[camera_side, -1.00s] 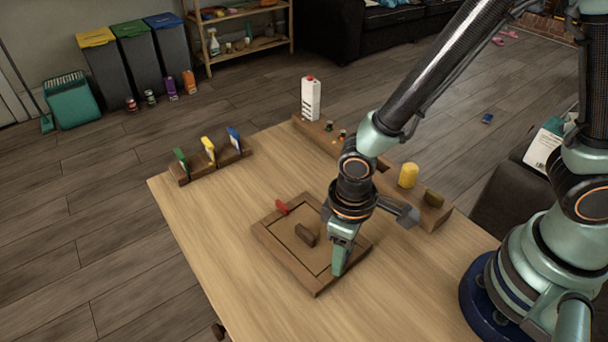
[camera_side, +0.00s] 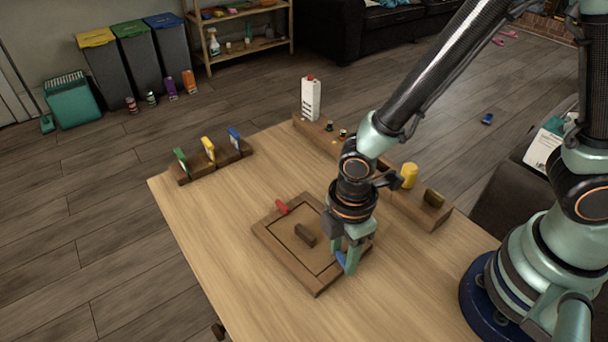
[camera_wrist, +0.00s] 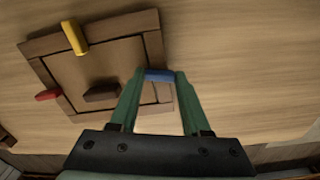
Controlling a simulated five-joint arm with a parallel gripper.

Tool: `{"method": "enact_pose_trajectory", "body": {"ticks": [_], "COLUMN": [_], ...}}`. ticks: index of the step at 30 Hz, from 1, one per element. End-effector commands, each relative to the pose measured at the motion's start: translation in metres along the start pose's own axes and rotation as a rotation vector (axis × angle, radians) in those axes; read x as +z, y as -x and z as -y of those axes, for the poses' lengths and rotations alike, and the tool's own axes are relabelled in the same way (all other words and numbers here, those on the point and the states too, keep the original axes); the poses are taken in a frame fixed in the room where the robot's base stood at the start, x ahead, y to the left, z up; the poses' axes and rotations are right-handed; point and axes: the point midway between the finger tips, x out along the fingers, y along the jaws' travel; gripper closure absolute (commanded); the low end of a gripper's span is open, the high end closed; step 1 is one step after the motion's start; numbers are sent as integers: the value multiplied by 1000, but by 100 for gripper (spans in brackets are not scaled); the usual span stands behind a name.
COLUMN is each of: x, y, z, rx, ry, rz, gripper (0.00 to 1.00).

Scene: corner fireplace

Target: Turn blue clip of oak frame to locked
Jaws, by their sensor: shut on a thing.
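The oak frame (camera_side: 282,257) lies flat on the table, with a panel and a dark wooden handle (camera_side: 305,235) in its middle. The blue clip (camera_wrist: 160,76) is at the frame's edge, between the tips of my gripper (camera_wrist: 160,78) in the wrist view. My gripper is shut on this clip; in the side view the clip (camera_side: 341,259) shows as a small blue piece between the fingers. The red clip (camera_side: 282,207) sits at another edge of the frame. A yellow clip (camera_wrist: 74,37) shows in the wrist view and is hidden behind my arm in the side view.
A wooden rack with green (camera_side: 181,159), yellow (camera_side: 208,148) and blue (camera_side: 234,138) tags stands at the back left. A long wooden rail (camera_side: 318,132) with small items and a yellow cylinder (camera_side: 409,175) lies along the back right. The table's front is clear.

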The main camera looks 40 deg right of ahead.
Motion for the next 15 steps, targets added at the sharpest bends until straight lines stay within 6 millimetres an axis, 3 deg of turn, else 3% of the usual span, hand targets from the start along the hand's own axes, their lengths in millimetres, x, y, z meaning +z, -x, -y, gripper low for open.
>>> {"method": "enact_pose_trajectory", "body": {"ticks": [15], "x": [0], "y": [0], "z": [0], "rx": [1], "ry": [261], "rz": [-1], "gripper": [100]}}
